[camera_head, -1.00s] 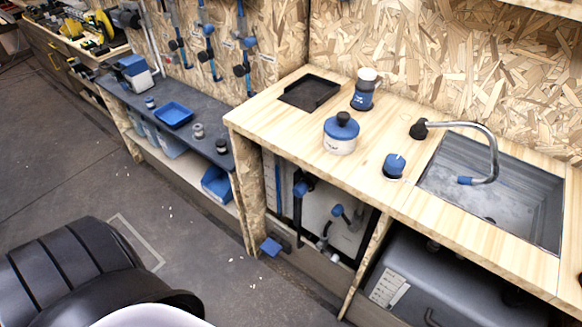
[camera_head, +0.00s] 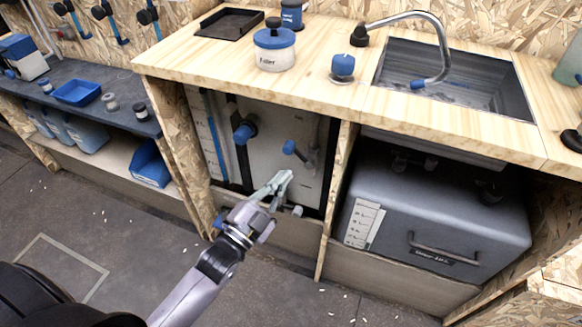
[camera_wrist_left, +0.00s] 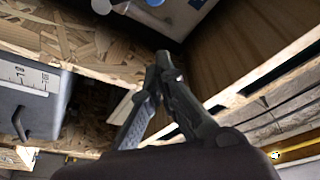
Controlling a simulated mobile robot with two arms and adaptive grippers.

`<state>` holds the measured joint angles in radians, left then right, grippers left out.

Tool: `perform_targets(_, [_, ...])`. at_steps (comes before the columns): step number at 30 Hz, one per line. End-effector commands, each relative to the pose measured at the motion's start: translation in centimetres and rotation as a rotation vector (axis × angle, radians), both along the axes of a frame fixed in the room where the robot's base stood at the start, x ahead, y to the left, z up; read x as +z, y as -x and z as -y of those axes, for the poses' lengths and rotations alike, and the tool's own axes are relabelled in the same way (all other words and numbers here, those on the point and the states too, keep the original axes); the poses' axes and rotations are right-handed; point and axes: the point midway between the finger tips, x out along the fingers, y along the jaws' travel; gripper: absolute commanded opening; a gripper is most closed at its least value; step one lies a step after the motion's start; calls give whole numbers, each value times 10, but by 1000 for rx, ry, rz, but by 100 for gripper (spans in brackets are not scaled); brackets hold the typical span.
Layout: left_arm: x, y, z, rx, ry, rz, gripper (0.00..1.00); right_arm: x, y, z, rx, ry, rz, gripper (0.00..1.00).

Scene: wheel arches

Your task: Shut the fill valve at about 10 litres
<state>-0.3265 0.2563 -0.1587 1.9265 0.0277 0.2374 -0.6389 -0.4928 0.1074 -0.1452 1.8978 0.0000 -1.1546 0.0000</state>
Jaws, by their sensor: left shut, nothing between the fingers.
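In the open cabinet bay under the counter is a white tank (camera_head: 270,150). A blue strip (camera_head: 213,140) with scale marks stands at the tank's left. My left gripper (camera_head: 284,180) is shut and empty, in front of the bay and below the lever, apart from it as far as I can tell. Its closed fingers (camera_wrist_left: 165,65) show in the left wrist view, with blue parts cut off at the top edge. My right gripper is out of view.
Above are a sink (camera_head: 455,85) and a blue-lidded pot (camera_head: 274,50). Floor in front is mostly clear.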

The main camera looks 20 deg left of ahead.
Motion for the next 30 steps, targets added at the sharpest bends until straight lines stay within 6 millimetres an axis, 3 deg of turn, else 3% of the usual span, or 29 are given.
perform_targets(7, [15, -22, 8, -3, -2, 25, 0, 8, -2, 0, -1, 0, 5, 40])
perform_targets(18, [32, -95, 28, -2, 0, 21, 0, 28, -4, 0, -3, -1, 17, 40])
perform_targets(21, [15, -94, 14, -1, -7, 14, 0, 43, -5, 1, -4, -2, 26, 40])
perform_targets(30, [2, -94, -1, -3, -1, 17, 0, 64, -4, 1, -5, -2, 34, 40])
